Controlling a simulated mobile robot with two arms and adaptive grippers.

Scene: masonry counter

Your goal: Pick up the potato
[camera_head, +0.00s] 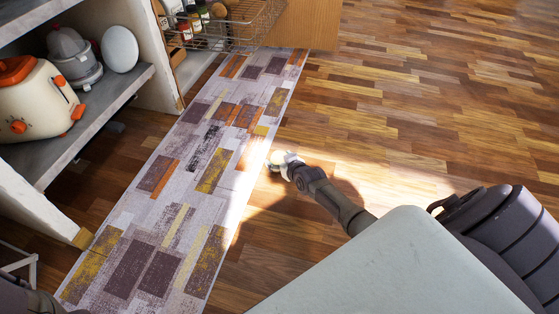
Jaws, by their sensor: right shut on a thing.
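My right gripper (279,161) is at the end of the arm that reaches up from the lower right. It is held over the right edge of the patterned rug, in bright sunlight. It is shut on a small pale rounded thing, which looks like the potato (276,157). The fingers and the glare hide much of it, so its outline is hard to make out. My left gripper is not in view.
A pulled-out wire basket (238,24) with several jars and a brownish round item stands at the top. The wooden floor (440,95) at the right is clear.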

